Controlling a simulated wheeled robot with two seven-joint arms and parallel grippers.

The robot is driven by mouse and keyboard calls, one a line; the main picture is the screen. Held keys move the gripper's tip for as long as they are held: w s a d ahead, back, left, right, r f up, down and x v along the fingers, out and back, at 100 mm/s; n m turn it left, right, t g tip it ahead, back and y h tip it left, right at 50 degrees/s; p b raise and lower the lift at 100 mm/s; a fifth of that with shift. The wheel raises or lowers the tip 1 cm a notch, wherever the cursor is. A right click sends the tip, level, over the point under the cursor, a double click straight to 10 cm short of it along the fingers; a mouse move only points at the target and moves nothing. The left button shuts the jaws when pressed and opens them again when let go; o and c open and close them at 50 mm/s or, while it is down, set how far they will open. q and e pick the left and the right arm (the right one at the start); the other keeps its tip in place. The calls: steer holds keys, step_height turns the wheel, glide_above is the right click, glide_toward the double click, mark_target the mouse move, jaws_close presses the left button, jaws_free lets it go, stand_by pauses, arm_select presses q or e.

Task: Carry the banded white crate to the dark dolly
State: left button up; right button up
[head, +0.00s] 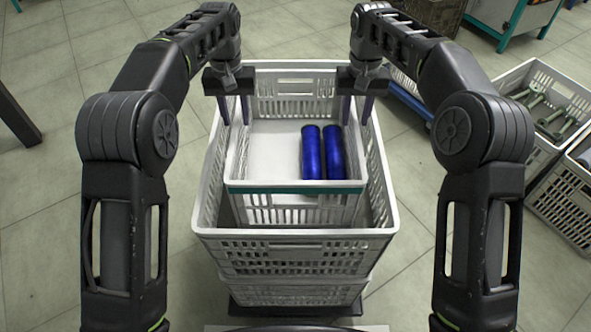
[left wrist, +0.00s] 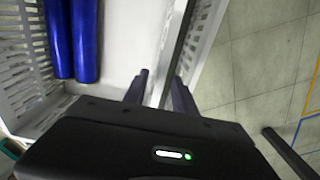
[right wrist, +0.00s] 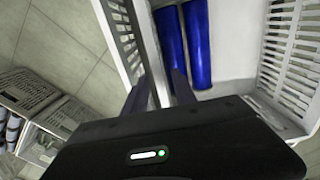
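The white crate with a teal band (head: 297,188) sits within a larger white crate in the head view. Two blue cylinders (head: 322,152) lie side by side in its right part; they also show in the left wrist view (left wrist: 85,40) and the right wrist view (right wrist: 198,45). My left gripper (head: 234,112) is open, its fingers on either side of a thin crate wall at the left. My right gripper (head: 356,110) is open, likewise straddling the right wall. Gaps show beside both walls. A dark, dolly-like base (head: 297,309) shows under the stack.
The larger white crate (head: 295,238) surrounds the banded one and stands on another white crate (head: 297,293). White crates (head: 570,205) with metal parts stand at the right. A blue-edged low platform (head: 408,100) is behind right. The floor at left is mostly clear.

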mark_target(353, 127)
step_height(353, 127, down, 3)
steer(key=shift+r+b, duration=0.15)
steer(key=shift+b, duration=0.75)
step_height(353, 127, up, 17)
steer(key=p, duration=1.7)
step_height(353, 127, down, 18)
steer(key=b, duration=1.8)
